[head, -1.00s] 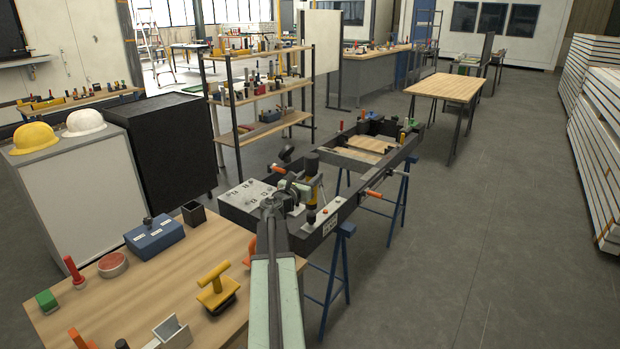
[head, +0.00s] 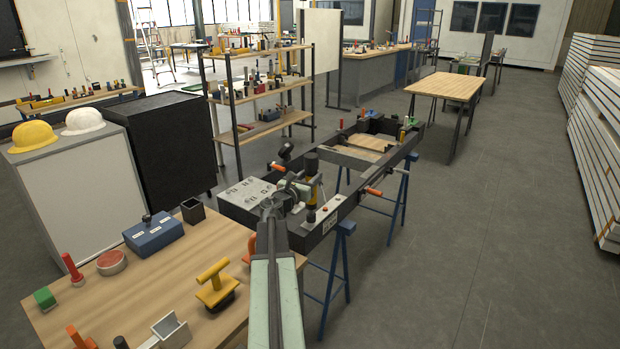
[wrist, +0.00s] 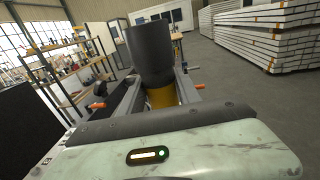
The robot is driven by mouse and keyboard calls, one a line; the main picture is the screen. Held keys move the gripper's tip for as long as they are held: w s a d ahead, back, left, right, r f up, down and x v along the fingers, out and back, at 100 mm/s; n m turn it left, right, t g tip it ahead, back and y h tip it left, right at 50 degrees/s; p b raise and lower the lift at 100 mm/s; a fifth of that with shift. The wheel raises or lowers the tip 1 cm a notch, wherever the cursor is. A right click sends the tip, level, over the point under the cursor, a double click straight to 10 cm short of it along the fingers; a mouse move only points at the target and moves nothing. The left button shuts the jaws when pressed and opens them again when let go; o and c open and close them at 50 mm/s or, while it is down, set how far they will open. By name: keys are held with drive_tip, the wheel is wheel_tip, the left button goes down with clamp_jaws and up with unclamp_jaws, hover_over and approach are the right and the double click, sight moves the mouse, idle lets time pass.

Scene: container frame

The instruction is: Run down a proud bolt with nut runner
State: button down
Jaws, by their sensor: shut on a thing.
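The nut runner (head: 312,167) stands about upright over the near end of the dark container frame (head: 325,230). It has a dark cylindrical top and a yellow body. My gripper (head: 301,189) is shut on it. In the wrist view the nut runner (wrist: 150,52) rises just beyond my wrist housing, its yellow part partly covered by the housing. The lower end of the tool is close to the frame's top near a light plate with a red spot (head: 325,210). I cannot tell whether it touches a bolt; the proud bolt is not clearly visible.
Blue trestles (head: 341,270) carry the frame. An orange-handled clamp (head: 373,191) sticks out at its right side. A wooden bench (head: 205,240) with tools stands at the near left. The floor to the right is clear.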

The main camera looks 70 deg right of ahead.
sight(308, 168)
drive_tip(key=shift+a+f+b, duration=0.1)
drive_tip(key=shift+f+b, duration=0.45)
drive_tip(key=shift+b, duration=0.1)
idle(1.3)
drive_tip(key=shift+r+p, duration=2.5)
drive_tip(key=shift+p, duration=0.05)
